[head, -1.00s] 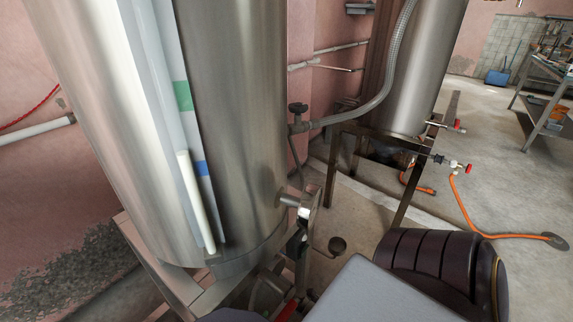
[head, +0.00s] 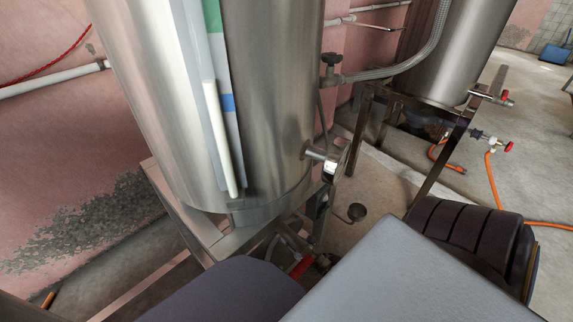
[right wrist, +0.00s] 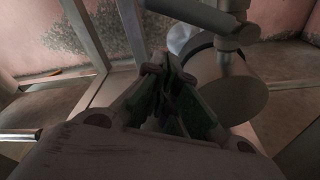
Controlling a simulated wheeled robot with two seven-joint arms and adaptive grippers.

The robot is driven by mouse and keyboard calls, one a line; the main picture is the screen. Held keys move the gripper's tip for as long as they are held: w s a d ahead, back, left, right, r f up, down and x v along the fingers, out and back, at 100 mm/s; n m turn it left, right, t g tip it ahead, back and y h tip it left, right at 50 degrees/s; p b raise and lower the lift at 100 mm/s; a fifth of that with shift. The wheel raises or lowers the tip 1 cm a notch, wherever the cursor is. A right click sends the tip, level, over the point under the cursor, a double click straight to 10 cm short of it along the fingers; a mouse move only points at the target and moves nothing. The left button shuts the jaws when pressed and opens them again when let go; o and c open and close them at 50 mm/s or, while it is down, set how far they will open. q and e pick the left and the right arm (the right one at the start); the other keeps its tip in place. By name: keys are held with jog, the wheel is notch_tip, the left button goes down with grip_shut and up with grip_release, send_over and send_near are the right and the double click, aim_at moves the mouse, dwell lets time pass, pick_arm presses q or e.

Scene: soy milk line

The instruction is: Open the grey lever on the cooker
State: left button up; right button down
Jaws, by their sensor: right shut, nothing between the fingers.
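The cooker (head: 265,110) is the tall steel tank in the middle of the head view, standing on a metal frame. A short outlet pipe (head: 316,153) sticks out of its lower right side and ends in a grey metal fitting (head: 334,163). I cannot clearly tell which part there is the grey lever. In the right wrist view my right gripper (right wrist: 166,70) is shut and empty. Just right of its fingers is a grey cylindrical part (right wrist: 232,88) with a pipe above it; I cannot tell whether they touch. My left gripper is not in view.
A red handle (head: 301,266) and a small round knob on a rod (head: 357,212) sit low by the cooker's frame. A second steel tank (head: 450,50) stands behind at the right. An orange hose (head: 493,180) lies on the open floor there.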

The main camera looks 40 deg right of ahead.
aim_at(290, 221)
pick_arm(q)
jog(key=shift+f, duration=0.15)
pick_arm(e)
jog(key=shift+s+d+r, duration=0.15)
jog(key=shift+d+r, duration=0.2)
jog(key=shift+r, duration=0.3)
jog(key=shift+s+d+r, duration=0.1)
jog(key=shift+d+r, duration=0.2)
jog(key=shift+r, duration=0.35)
jog(key=shift+r, duration=0.1)
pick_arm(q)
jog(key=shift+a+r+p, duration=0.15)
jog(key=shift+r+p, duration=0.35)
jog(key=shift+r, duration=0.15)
pick_arm(e)
jog(key=shift+r, duration=0.1)
